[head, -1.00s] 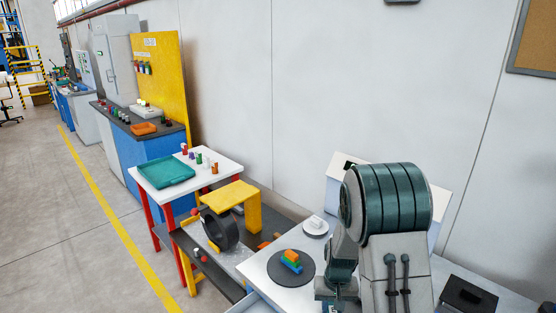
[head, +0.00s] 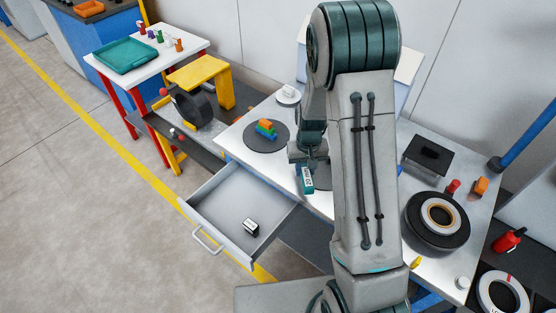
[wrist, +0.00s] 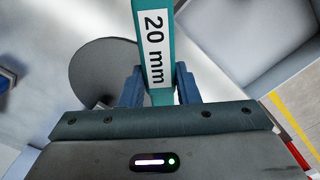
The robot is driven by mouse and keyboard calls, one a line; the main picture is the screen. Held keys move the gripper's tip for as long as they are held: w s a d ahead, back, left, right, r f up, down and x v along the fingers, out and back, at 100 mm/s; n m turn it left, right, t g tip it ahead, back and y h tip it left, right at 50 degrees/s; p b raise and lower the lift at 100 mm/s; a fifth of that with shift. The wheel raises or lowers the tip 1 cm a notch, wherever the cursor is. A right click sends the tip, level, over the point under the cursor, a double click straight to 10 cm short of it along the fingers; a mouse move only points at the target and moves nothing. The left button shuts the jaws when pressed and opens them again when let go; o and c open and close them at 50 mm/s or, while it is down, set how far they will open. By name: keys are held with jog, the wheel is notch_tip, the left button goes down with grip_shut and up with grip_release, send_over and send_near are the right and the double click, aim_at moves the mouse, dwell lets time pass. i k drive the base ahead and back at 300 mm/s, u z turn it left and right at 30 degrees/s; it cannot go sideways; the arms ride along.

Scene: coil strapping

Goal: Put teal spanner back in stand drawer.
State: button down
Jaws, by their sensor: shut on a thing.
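The teal spanner (wrist: 154,45), with a white "20 mm" label, is held between the blue fingers of my gripper (wrist: 160,85) in the wrist view. In the head view the spanner (head: 306,180) hangs below my gripper (head: 306,155), above the front edge of the white table near the drawer. Its far end is cut off in the wrist view. The stand drawer (head: 218,202) is pulled open at the table's front. A small black and white item (head: 251,227) lies in it, and the rest of its floor is bare.
A dark round mat (head: 250,142) bears stacked coloured blocks (head: 266,129), left of my gripper. To the right stand a dark box (head: 428,155) and a black reel (head: 437,232). A yellow stand (head: 200,73) and black coil (head: 193,107) are at the back left.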

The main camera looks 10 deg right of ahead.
aim_at(241, 203)
jog(key=u, duration=0.5)
jog(key=i, duration=0.25)
jog(key=u, duration=0.25)
